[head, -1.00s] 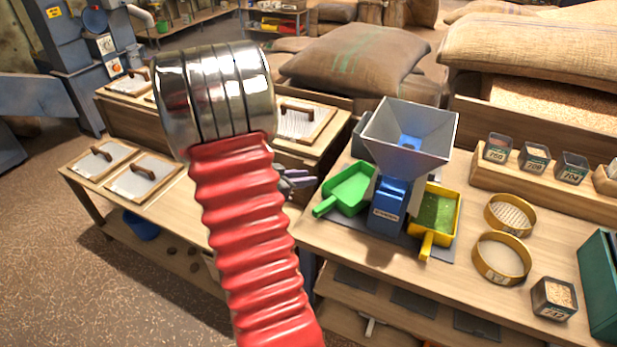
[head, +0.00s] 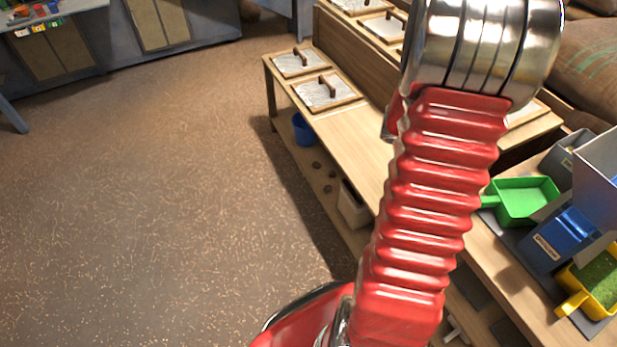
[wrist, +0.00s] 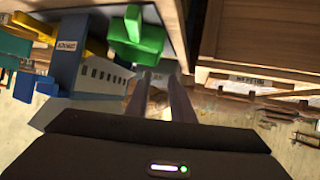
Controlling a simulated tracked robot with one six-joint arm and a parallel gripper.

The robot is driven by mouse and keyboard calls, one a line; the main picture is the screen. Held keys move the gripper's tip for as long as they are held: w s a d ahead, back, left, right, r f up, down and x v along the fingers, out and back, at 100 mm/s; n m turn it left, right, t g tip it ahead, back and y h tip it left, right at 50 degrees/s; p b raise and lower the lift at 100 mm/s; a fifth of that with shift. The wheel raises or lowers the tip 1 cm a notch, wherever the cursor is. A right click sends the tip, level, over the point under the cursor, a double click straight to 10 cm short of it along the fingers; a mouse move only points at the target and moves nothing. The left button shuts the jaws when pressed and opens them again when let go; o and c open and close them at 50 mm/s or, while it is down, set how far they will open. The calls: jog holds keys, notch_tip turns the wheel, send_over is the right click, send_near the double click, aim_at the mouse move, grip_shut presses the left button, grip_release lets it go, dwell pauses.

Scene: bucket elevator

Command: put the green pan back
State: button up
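The green pan (head: 525,200) is a small scoop with a handle. It stands, seemingly empty, on the bench to the left of the blue stand (head: 558,238) under a grey hopper (head: 598,170). A yellow pan (head: 590,285) with green contents is on the stand's other side. In the wrist view the green pan (wrist: 135,38) shows upside down, beyond the fingertips and apart from them. My gripper (wrist: 159,82) has two dark fingers with a gap between them and nothing held. In the head view my red arm hides the gripper.
A lower bench at left carries lidded boxes (head: 326,92). A blue bucket (head: 303,130) and a pale bin (head: 354,205) are on its lower shelf. A dark grey container (head: 568,160) stands behind the green pan. The floor (head: 180,200) at left is wide and clear.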

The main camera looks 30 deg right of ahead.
jog(key=w+a+r+n+t+y, duration=0.1)
jog(key=w+a+r+n+t, duration=0.15)
jog(key=a, duration=0.55)
jog(key=w+a+r+n+t+y, duration=0.1)
jog(key=w+a+r+n+y, duration=0.2)
jog(key=a, duration=0.5)
jog(key=w+a+r+n+t, duration=0.25)
jog(key=a+n, duration=0.25)
jog(key=a, duration=0.4)
jog(key=a+r+n+t+y, duration=0.2)
jog(key=a+n, duration=0.4)
jog(key=a, duration=0.6)
jog(key=a+r+n+t+y, duration=0.3)
jog(key=a+n, duration=0.3)
jog(key=a, duration=0.6)
jog(key=shift+r+y, duration=0.3)
jog(key=shift+y, duration=0.6)
